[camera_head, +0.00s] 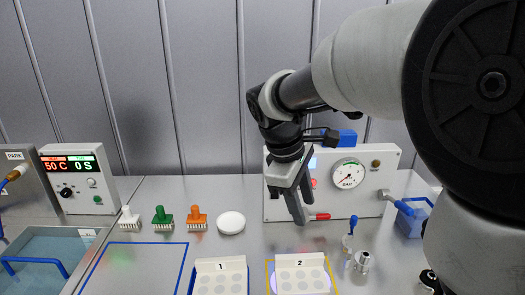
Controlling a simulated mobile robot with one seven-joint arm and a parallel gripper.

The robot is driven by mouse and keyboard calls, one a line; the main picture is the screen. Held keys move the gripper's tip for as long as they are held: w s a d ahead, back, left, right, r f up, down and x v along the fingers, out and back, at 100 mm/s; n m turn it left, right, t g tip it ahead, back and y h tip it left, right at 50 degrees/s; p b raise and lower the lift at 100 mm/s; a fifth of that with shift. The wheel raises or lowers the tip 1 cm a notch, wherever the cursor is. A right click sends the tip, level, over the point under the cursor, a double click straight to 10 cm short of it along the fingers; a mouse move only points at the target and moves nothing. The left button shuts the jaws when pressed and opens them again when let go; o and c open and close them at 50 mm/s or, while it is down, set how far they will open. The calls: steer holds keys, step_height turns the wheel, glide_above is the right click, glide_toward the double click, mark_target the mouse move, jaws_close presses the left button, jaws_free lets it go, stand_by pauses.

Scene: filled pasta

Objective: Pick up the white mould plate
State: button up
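Two white plates with round hollows lie side by side at the bottom of the head view. The one marked 1 (220,283) sits in a blue-edged tray, and the one marked 2 (300,280) lies inside a yellow outline. Which of them is the task's mould plate is not shown. My gripper (304,207) hangs in the air, pointing down, above and behind plate 2 in the picture. Its two dark fingers look apart, with nothing seen between them. It touches neither plate. The lower edges of both plates are cut off.
White, green (162,217) and orange (197,218) brushes and a round white disc (231,222) stand behind the plates. A gauge panel (385,165) stands behind my gripper. Small metal parts (362,261) lie right of plate 2. A blue-outlined area (135,270) at left is empty.

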steer(key=w+a+f+n+g+h+b, duration=0.1)
steer(key=w+a+f+n, duration=0.1)
steer(key=w+f+n, duration=0.3)
steer(key=w+a+f+n, duration=0.1)
steer(key=w+a+f, duration=0.1)
steer(key=w+f, duration=0.3)
steer(key=b, duration=0.1)
glide_above(300, 256)
steer(key=a, duration=0.2)
step_height(300, 256, down, 12)
steer(key=shift+a+r, duration=0.1)
steer(key=shift+a, duration=0.05)
steer(key=shift+x, duration=3)
steer(key=shift+s+r, duration=0.1)
steer(key=shift+r, duration=0.05)
jaws_close()
